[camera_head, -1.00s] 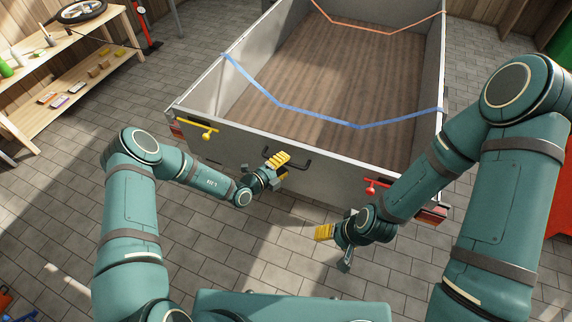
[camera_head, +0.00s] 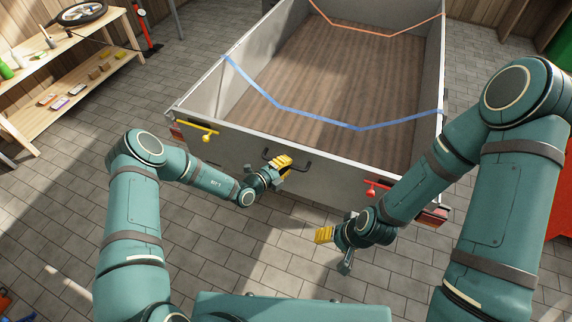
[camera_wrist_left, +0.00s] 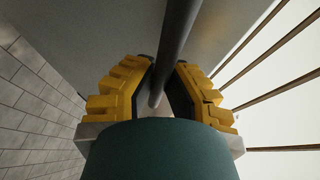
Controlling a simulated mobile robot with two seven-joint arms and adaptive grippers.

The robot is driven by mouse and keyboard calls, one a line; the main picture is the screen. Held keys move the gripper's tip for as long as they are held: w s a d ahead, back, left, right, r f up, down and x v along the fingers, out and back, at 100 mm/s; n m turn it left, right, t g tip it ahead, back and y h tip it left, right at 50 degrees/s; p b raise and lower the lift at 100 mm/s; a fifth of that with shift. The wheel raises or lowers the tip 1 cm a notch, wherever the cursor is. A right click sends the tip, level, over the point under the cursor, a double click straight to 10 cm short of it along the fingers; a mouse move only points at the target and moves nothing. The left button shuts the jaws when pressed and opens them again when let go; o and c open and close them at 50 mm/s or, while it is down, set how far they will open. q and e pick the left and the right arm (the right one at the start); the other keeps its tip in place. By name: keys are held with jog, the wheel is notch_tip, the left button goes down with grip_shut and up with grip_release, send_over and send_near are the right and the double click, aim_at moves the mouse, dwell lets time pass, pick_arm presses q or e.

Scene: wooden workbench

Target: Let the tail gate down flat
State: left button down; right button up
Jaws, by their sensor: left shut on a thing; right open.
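The grey tail gate (camera_head: 235,153) closes the near end of the trailer and stands about upright. A black bar handle (camera_head: 300,163) is on its outer face. My left gripper (camera_head: 279,165) is at the handle's left part. In the left wrist view its yellow fingers (camera_wrist_left: 160,88) are shut around the dark bar (camera_wrist_left: 176,45). A yellow latch (camera_head: 197,127) is at the gate's left end and a red latch (camera_head: 378,185) at its right end; I cannot tell if either is fastened. My right gripper (camera_head: 334,248) is open and empty, in front of the gate below the red latch.
The trailer bed (camera_head: 335,80) is empty, with a blue strap (camera_head: 320,122) and an orange strap (camera_head: 370,30) across it. A wooden shelf (camera_head: 75,75) with small items stands at the left. The tiled floor (camera_head: 225,245) before the gate is clear apart from my arms.

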pick_arm(q)
jog(key=s+a+f, duration=0.2)
jog(key=s+f, duration=0.1)
jog(key=s, duration=0.3)
jog(key=s+a+f+p, duration=0.1)
jog(key=s+a+f, duration=0.1)
jog(key=s+f, duration=0.2)
jog(key=shift+s+f, duration=0.15)
jog(key=shift+s, duration=1)
